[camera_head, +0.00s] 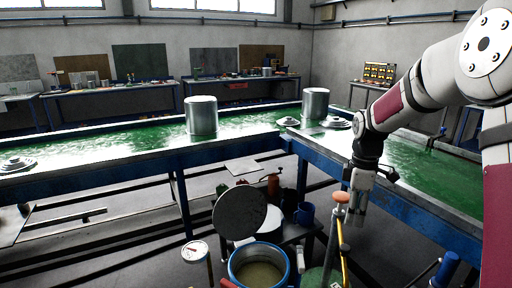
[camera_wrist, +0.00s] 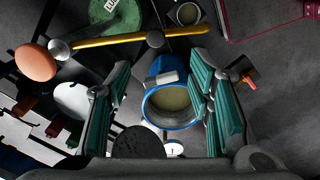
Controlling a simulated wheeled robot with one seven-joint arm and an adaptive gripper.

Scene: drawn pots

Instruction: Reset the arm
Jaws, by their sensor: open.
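My gripper (camera_head: 358,196) hangs from my arm at the right of the head view, pointing down. In the wrist view its two padded fingers stand well apart, with nothing held between them (camera_wrist: 160,92). Beyond the fingers, lower down, is a blue-rimmed pot (camera_wrist: 152,116) with a yellowish content. The same pot (camera_head: 233,272) shows at the bottom of the head view, left of my gripper. My gripper appears clear of the pot.
An orange knob (camera_head: 341,197) on a post is close beside my gripper in the head view. A dark round disc (camera_head: 239,212) stands by the pot. A green-topped bench (camera_head: 100,150) carries two metal cylinders (camera_head: 201,116) (camera_head: 315,103). A dial gauge (camera_head: 195,251) is at lower left.

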